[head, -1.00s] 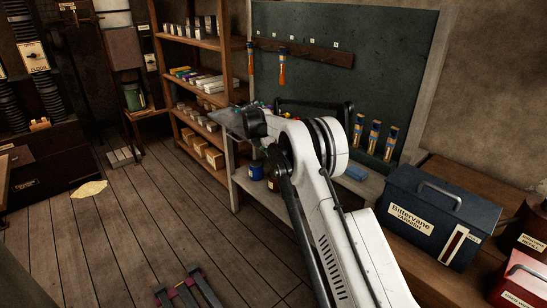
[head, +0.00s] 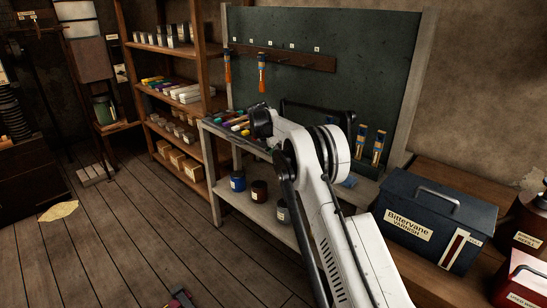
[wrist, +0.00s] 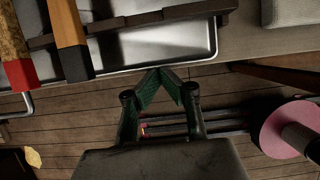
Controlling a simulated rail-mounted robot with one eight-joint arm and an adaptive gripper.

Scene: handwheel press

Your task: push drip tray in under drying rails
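In the wrist view a shallow silver metal tray (wrist: 165,45), apparently the drip tray, lies across the top of the picture. Dark drying rails (wrist: 128,20) cross above part of it. In the head view my arm hides the gripper, and I cannot make out the tray.
In the head view a bench (head: 211,129) holds colored tubes, with jars beneath. A blue varnish box (head: 435,215) stands right of my arm. Shelves (head: 210,60) stand behind left. The wooden floor (head: 120,240) is largely open. A pink disc (wrist: 278,130) shows right in the wrist view.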

